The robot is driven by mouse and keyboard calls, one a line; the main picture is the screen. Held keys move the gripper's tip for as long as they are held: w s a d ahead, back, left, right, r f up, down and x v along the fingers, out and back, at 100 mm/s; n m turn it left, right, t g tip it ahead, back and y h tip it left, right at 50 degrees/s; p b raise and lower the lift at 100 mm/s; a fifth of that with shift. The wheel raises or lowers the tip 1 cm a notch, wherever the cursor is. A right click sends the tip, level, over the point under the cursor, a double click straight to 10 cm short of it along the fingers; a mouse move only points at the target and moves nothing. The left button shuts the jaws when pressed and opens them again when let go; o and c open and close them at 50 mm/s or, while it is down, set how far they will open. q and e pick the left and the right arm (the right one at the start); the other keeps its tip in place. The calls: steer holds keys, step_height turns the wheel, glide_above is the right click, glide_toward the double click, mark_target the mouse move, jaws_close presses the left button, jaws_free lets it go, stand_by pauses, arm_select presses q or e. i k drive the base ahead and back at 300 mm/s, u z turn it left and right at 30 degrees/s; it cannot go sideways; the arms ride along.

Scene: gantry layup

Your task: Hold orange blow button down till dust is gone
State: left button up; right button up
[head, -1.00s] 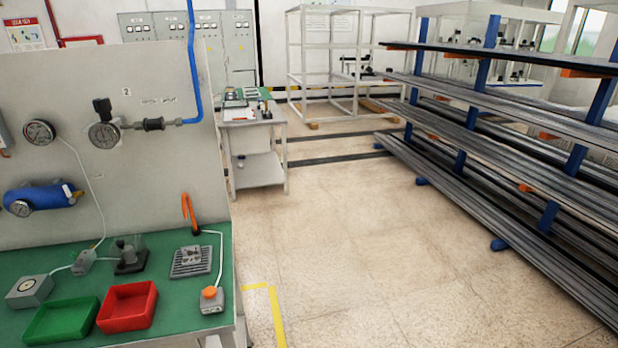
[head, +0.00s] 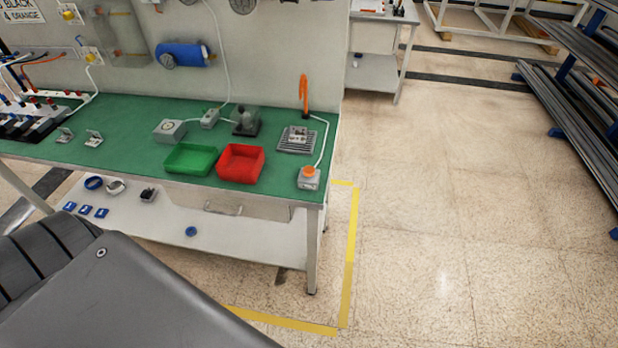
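The orange blow button (head: 309,171) sits on a small grey box at the right front corner of the green bench top (head: 120,154). A white line runs from the box up to the orange blow nozzle (head: 304,92), which stands at the back right of the bench. A grey slotted grate (head: 284,147) lies below the nozzle with a small metal part (head: 298,134) on it. Dust on the part is too small to make out. Neither of my grippers is in view.
A green tray (head: 171,166) and a red tray (head: 241,179) stand left of the button. A grey dial box (head: 169,131) and a dark fixture (head: 246,130) are behind them. Yellow floor tape (head: 351,260) borders the bench. Open floor (head: 450,230) lies to the right.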

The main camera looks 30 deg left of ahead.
mark_target(308, 171)
steer(key=u, duration=1.4)
steer(key=k, duration=1.05)
steer(key=z, duration=1.35)
steer(key=i, duration=0.5)
steer(key=z, duration=0.05)
